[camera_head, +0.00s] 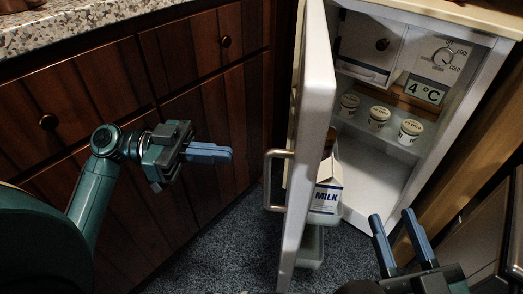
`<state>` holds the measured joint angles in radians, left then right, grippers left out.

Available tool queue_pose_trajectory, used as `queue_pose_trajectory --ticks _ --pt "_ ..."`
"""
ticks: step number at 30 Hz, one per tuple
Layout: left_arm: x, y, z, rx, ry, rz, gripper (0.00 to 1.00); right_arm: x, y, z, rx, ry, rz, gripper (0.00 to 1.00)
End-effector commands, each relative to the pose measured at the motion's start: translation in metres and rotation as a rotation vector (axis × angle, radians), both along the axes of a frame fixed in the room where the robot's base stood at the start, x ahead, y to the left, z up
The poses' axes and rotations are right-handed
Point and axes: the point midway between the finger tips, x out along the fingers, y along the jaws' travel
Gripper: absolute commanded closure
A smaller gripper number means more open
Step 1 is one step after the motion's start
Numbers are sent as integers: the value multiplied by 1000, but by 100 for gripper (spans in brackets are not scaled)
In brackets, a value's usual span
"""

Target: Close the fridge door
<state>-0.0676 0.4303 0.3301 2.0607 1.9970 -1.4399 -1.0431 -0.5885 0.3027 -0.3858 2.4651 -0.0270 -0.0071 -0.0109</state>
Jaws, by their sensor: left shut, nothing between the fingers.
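The fridge (372,185) stands on the right with its door open. The white door (314,100) is swung out toward me and seen nearly edge-on, with a metal handle (268,180) on its left face. My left gripper (230,154) is shut and empty, left of the door and apart from the handle. My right gripper (391,218) is open and empty, with its fingers pointing up in front of the fridge, right of the door. It appears apart from the door.
A milk carton (326,195) sits in a door shelf. Several small tubs (379,117) stand on the fridge's inner shelf. Wooden cabinets (190,75) with a granite counter (75,22) line the left. Speckled floor (225,255) is clear below the door.

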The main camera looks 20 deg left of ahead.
Motion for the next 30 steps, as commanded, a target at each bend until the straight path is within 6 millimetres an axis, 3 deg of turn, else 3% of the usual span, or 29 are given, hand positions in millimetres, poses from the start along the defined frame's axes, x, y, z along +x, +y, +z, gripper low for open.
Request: queue_pose_trajectory --ticks 5,18,30 --pt "2 -16 0 5 -17 -13 100 -1 0 0 1 -7 4 64" --pt "18 -87 0 4 -13 -9 100 4 -1 9 -8 -87 6 64" --pt "20 -97 0 6 -10 -7 100 6 -2 13 -9 -108 4 64"
